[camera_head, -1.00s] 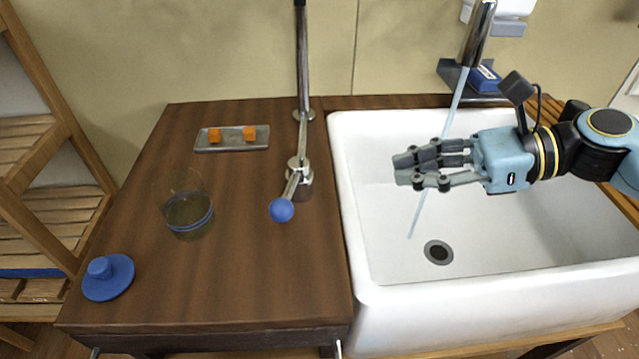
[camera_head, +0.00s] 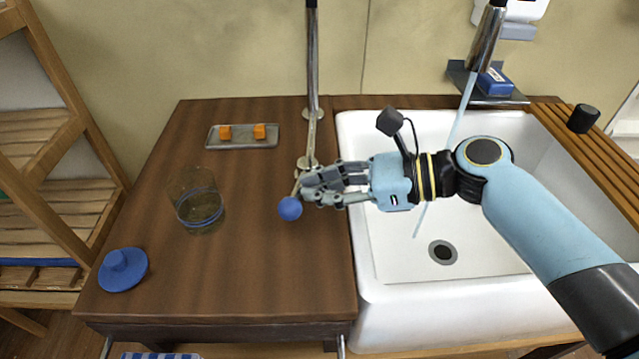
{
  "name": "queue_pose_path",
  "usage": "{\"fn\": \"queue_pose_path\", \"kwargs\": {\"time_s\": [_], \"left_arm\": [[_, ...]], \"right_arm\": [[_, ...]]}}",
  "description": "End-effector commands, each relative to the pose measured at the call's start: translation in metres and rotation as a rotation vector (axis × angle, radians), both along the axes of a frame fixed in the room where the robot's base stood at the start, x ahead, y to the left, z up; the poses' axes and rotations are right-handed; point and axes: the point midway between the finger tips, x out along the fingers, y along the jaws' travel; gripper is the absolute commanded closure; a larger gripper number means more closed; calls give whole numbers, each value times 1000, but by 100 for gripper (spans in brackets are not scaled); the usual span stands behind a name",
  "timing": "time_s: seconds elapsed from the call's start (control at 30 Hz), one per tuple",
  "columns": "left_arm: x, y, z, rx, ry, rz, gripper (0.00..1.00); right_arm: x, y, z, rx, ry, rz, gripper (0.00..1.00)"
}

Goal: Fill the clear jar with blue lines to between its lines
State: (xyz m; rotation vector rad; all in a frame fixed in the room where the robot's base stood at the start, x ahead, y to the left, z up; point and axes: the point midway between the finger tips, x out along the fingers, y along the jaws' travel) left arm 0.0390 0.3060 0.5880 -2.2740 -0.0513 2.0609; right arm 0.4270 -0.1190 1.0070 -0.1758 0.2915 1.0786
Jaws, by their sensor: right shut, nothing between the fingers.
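The clear jar with blue lines (camera_head: 197,178) stands upright on the wooden counter, left of the lever. Dark-looking liquid fills its lower part; I cannot tell exactly where the level sits against the lines. A metal lever with a blue ball knob (camera_head: 290,208) stands on the counter at the foot of a tall pipe. My right gripper (camera_head: 306,187) is shut and empty, its fingertips right by the lever just above the knob; they hide part of the lever, and contact is unclear. My left gripper is not in view.
A blue lid (camera_head: 123,270) lies at the counter's front left. A metal tray (camera_head: 243,137) with two orange pieces lies at the back. A thin stream runs from the tap (camera_head: 487,38) into the white sink (camera_head: 400,262). Wooden shelves (camera_head: 40,215) stand left.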

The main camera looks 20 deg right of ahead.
Motion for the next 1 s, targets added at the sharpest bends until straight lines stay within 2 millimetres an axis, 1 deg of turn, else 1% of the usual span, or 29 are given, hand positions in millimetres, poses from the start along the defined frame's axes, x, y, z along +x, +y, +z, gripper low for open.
{"fn": "queue_pose_path", "kwargs": {"time_s": [0.1,0.33,0.53,0.6,0.8,1.0], "left_arm": [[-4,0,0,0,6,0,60],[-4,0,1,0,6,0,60],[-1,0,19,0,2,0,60],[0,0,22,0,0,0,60],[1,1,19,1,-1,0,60],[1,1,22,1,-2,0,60]], "right_arm": [[1,1,0,0,0,0,100],[1,1,0,0,0,-2,100],[3,9,2,2,2,-47,100],[4,12,0,2,1,-61,100],[4,11,-3,0,0,-63,100],[4,11,-2,-1,1,-62,100]]}}
